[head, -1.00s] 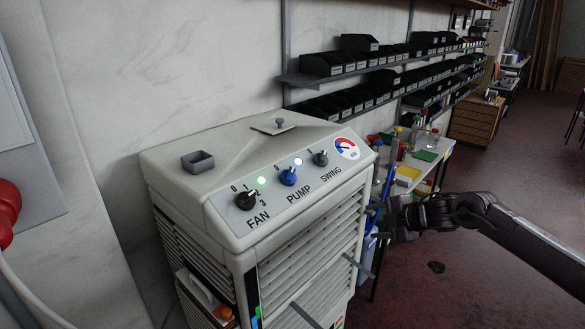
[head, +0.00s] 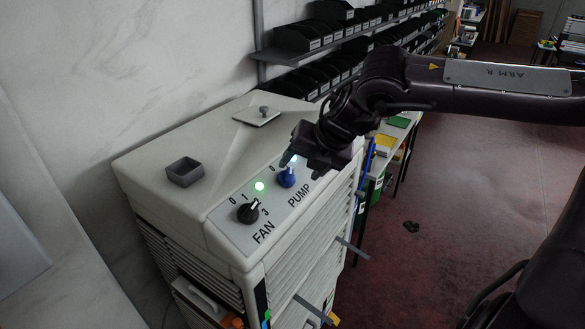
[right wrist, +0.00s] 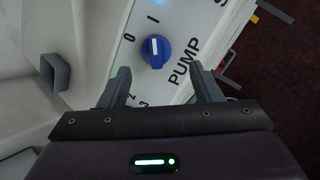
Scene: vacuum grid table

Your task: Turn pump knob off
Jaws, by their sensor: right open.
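The blue pump knob (head: 286,178) is on the sloped panel of the white cooler (head: 150,150). It also shows in the right wrist view (right wrist: 156,52), its white pointer line aimed near the "I" mark, with "0" to the left. My right gripper (head: 302,165) is open over the panel beside the knob. In the right wrist view its two fingers (right wrist: 160,70) are apart, with the knob a little beyond and between their tips, not visibly gripped. The swing knob is hidden behind my right gripper in the head view. My left gripper is not in view.
The black fan knob (head: 248,212) is left of the pump knob, with a lit green lamp (head: 259,186) near it. A small grey square cup (head: 185,171) and a lidded plate (head: 257,116) are on the cooler's top. Shelves with black bins (head: 300,38) line the wall behind.

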